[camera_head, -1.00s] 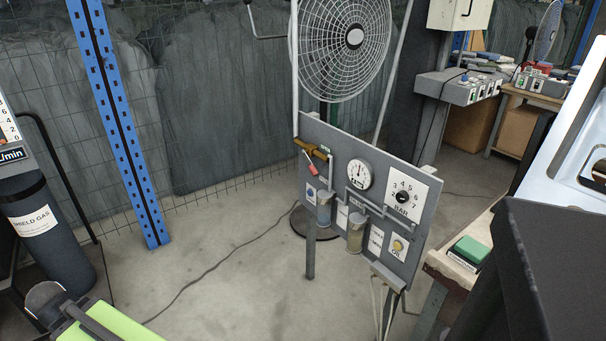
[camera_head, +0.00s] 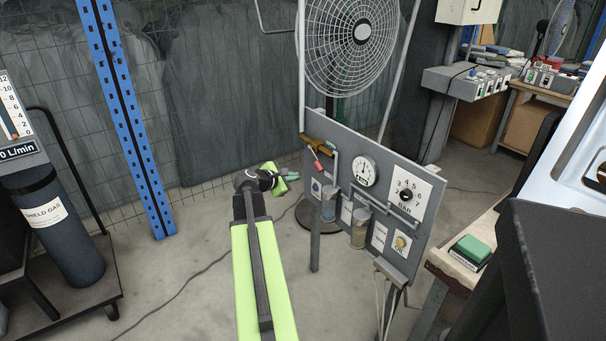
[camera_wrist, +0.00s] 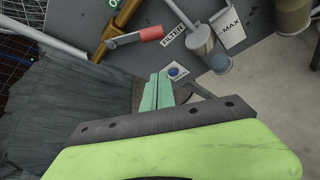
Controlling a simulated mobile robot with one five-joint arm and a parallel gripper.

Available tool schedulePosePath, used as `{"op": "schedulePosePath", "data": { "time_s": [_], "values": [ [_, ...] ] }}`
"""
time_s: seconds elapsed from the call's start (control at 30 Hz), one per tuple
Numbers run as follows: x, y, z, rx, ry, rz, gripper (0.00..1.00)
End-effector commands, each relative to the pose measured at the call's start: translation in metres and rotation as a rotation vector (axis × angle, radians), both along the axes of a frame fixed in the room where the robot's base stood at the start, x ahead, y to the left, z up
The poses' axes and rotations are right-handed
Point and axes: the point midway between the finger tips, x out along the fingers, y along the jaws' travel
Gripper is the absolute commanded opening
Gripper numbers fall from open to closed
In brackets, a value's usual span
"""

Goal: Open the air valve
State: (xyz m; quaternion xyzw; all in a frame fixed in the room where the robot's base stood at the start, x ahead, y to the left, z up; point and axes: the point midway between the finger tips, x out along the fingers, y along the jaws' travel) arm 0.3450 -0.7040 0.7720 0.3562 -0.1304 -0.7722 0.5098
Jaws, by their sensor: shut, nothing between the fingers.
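The air valve (camera_head: 313,142) is a brass fitting at the upper left of a grey panel. Its lever has a red grip (camera_head: 318,164) and points downward in the head view. In the wrist view, the brass pipe (camera_wrist: 122,20) shows at the top, with the red grip (camera_wrist: 151,34) on a lever lying across the pipe's line. My gripper (camera_head: 290,176) is shut and empty, just left of the panel in the head view. In the wrist view its green fingers (camera_wrist: 158,78) are together below the red grip, with a visible gap between them and the grip.
The panel (camera_head: 345,215) also carries a gauge (camera_head: 364,171), a BAR dial (camera_head: 406,195) and two filter bowls (camera_head: 329,207). A fan (camera_head: 354,45) stands behind it. A gas cylinder (camera_head: 68,235) is at left and a workbench at right. Floor left of the panel is open.

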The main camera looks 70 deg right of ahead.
Motion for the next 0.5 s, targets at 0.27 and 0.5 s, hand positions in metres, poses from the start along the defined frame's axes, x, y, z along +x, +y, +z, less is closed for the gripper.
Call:
{"op": "schedulePosePath", "data": {
  "time_s": [0.27, 0.5],
  "values": [
    [-0.012, -0.054, -0.031, 0.001, -0.002, -0.003, 0.0],
    [-0.03, -0.074, -0.016, 0.001, -0.003, -0.001, 0.0]
  ]
}}
